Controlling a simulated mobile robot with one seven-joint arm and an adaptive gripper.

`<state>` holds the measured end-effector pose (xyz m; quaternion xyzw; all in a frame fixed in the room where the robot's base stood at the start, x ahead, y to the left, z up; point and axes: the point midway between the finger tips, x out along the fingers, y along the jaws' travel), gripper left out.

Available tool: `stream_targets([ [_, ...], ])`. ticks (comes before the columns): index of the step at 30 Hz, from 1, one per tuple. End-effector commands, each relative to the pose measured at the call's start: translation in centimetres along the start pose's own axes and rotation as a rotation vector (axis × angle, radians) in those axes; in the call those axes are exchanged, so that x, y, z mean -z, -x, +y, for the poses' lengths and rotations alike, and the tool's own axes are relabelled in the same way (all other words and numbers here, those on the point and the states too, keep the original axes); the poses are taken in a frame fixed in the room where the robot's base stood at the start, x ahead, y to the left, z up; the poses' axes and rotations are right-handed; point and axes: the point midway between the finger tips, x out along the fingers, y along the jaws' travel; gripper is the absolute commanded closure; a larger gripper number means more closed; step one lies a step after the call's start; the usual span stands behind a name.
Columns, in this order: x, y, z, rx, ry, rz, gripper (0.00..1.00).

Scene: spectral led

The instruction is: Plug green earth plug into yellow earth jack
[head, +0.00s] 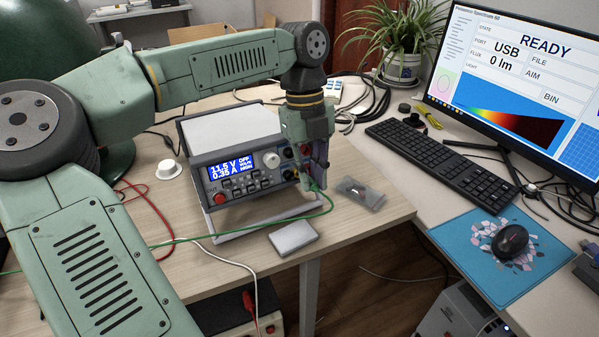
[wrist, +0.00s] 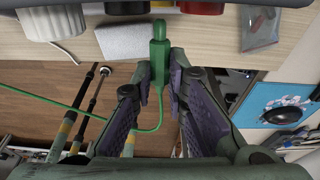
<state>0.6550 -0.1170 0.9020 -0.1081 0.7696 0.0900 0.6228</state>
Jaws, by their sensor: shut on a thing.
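My gripper (wrist: 160,66) is shut on the green earth plug (wrist: 158,50), with a finger on each side of its body. The plug points toward the top of the wrist view, and its green cable (wrist: 62,105) loops back and runs left. A small greenish-yellow part (wrist: 163,4), perhaps the yellow earth jack, shows at the top edge, in line with the plug's tip.
A grey box (head: 293,237) lies on the table in front of the supply. A small clear bag (head: 361,193) lies to the right, near the table edge. The keyboard (head: 440,160) and monitor are at the right.

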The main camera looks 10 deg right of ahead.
Motion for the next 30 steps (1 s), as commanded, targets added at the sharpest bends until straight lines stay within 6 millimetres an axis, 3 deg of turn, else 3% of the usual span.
stream_targets([
  [15, -1.9, 0.1, 0.0, -0.001, 0.000, -0.001, 1.00],
  [30, -2.0, 0.0, 0.1, 0.001, 0.002, -0.004, 1.00],
])
